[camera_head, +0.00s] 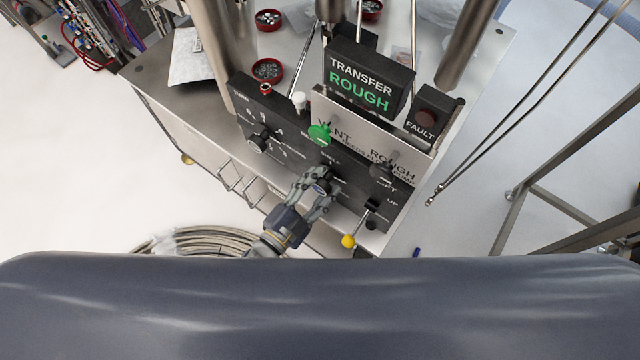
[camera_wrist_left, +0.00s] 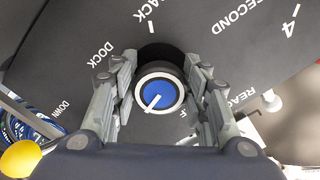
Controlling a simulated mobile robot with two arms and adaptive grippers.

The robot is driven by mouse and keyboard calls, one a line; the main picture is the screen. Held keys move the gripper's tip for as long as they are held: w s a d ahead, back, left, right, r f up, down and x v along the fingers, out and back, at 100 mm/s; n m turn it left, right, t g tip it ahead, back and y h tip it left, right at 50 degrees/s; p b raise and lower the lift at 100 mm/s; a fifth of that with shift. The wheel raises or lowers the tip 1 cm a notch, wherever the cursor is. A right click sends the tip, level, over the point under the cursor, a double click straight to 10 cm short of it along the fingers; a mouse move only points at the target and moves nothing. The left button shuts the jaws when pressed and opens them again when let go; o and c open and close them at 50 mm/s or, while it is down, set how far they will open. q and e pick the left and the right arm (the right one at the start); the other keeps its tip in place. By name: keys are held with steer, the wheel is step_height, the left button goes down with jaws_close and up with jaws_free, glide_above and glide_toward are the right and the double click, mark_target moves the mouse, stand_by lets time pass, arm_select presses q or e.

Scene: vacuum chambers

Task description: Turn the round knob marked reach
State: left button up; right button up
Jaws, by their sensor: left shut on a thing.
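A round black knob with a blue face (camera_wrist_left: 157,92), a white ring and a short white pointer line sits between my left fingers in the wrist view. The pointer slants toward the lower left. The word REACH (camera_wrist_left: 243,97) is printed to its right; DOCK is at its upper left. In the head view my left gripper (camera_head: 322,184) is at the front of the black control panel (camera_head: 290,160), shut on this knob and largely hiding it. In the wrist view the left fingers (camera_wrist_left: 158,105) stand on both sides of the knob. My right gripper is not in view.
Another black knob (camera_head: 258,143) is on the panel's left. A green button (camera_head: 319,132) is above my gripper. A yellow ball lever (camera_head: 348,241) sticks out at the lower right. Signs reading TRANSFER ROUGH (camera_head: 366,85) and FAULT (camera_head: 428,120) stand behind.

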arm_select(q)
steer(key=m, duration=0.3)
steer(key=shift+m+b, duration=0.3)
steer(key=shift+m, duration=0.1)
steer(key=m+b, duration=0.1)
steer(key=m, duration=0.2)
steer(key=shift+a+m, duration=0.1)
steer(key=shift+m, duration=0.2)
steer(key=m+b, duration=0.1)
steer(key=m, duration=0.3)
steer(key=shift+r+b, duration=0.1)
steer(key=shift+b, duration=0.2)
steer(key=shift+r+m+b, duration=0.1)
steer(key=shift+m+b, duration=0.55)
steer(key=shift+m, duration=1.15)
steer(key=o, duration=1)
steer(key=shift+r, duration=0.1)
